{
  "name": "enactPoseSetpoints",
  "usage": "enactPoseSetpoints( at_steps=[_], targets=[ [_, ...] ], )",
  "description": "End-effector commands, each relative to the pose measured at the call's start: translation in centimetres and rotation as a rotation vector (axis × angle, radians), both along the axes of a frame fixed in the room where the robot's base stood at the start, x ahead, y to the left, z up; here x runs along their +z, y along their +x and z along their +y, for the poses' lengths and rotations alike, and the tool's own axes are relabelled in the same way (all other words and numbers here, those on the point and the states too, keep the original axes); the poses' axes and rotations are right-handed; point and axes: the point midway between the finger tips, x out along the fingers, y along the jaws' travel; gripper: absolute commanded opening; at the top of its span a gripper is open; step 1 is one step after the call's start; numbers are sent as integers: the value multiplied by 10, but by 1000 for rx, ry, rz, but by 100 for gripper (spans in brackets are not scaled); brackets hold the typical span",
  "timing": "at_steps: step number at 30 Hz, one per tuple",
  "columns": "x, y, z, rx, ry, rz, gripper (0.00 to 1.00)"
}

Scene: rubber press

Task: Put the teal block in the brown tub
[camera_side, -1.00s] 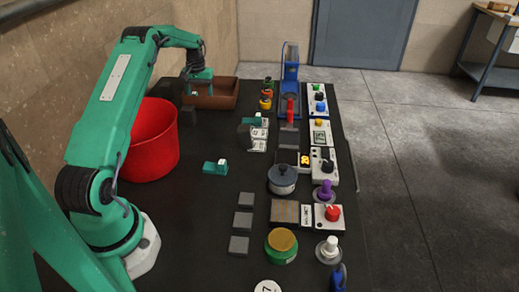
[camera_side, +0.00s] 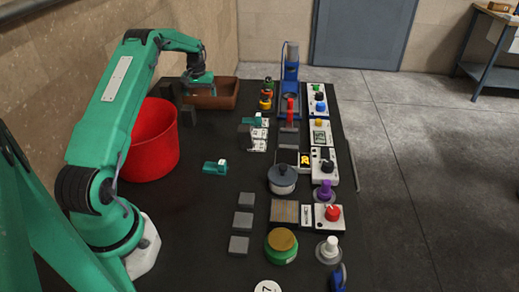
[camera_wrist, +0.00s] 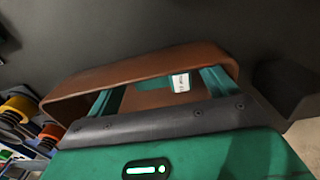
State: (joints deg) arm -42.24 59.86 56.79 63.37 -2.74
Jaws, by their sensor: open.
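The brown tub (camera_side: 222,97) stands at the far left of the table in the side view; it fills much of the wrist view (camera_wrist: 140,68). My gripper (camera_side: 202,92) is over the left part of the tub, fingers pointing down. In the wrist view my gripper (camera_wrist: 162,90) is open, with its two teal fingers apart. A teal block with a white label (camera_wrist: 180,84) shows between the fingers, inside the tub's outline; I cannot tell if it touches a finger. Two other teal pieces with white tops lie on the table, one at mid-table (camera_side: 214,167) and one farther back (camera_side: 252,121).
A large red bucket (camera_side: 152,140) stands close in front of the tub. Three grey squares (camera_side: 242,222), a grey pot (camera_side: 282,179) and several control boxes (camera_side: 322,160) line the right side.

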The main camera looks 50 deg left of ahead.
Motion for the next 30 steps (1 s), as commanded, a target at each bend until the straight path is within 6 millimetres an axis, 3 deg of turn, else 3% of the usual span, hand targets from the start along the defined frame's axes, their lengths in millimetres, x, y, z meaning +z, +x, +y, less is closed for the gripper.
enactPoseSetpoints(
  at_steps=[11,30],
  targets=[
    [22,1,0,0,2,-2,85],
    [114,1,0,0,1,-1,85]
  ],
)
